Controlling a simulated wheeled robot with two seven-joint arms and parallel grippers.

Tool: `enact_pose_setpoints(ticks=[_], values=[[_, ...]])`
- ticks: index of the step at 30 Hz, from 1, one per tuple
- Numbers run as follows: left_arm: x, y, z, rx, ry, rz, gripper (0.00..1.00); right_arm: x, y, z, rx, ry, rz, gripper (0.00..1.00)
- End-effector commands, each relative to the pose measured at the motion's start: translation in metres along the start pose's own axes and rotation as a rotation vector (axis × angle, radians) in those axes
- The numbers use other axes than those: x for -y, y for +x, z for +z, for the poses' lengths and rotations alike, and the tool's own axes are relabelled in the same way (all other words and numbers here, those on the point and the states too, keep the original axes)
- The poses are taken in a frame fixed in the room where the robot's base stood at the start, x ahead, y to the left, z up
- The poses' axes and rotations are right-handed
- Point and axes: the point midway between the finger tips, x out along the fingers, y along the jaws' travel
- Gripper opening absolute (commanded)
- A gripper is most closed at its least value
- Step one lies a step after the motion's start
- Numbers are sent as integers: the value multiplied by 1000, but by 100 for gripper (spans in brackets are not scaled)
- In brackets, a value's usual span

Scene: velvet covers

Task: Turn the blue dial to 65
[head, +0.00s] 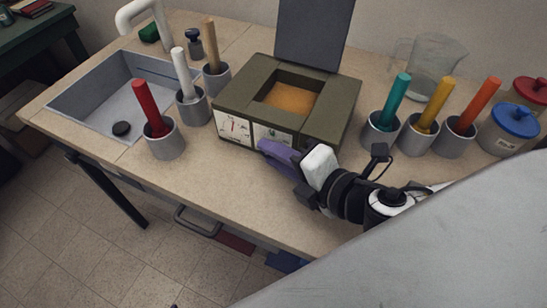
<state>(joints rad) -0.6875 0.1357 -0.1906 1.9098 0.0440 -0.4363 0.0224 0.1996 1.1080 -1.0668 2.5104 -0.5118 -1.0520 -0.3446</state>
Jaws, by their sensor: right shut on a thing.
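An olive-green box (340,108) with a raised grey lid stands on the counter, with an orange-brown fill in its open top. Its front carries two white scale panels, a left one (235,128) with red marks and a right one (272,136). My right gripper (266,149), with purple fingers, reaches in from the lower right to the right panel. It is shut on the blue dial there. The fingers hide the dial and part of the scale, so I cannot read its setting. My left gripper is not in view.
Grey cups with red (148,105), white and wooden handles stand left of the box. Cups with teal (393,98), yellow and orange handles stand close on its right. A glass jug (432,68), lidded jars (511,128) and a sink (95,95) are farther out.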

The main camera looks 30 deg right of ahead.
Motion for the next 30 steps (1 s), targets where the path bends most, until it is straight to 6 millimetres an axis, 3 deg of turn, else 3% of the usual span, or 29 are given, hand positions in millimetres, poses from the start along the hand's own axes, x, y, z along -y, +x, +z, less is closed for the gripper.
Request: enact_pose_setpoints(ticks=[1,6,29,30], values=[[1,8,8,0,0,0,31,10,2,-2,-1,13,22,1],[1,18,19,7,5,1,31,10,2,-1,0,50,111,1],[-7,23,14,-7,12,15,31,6,1,0,3,86,201,1],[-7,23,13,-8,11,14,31,6,1,0,3,86,201,28]])
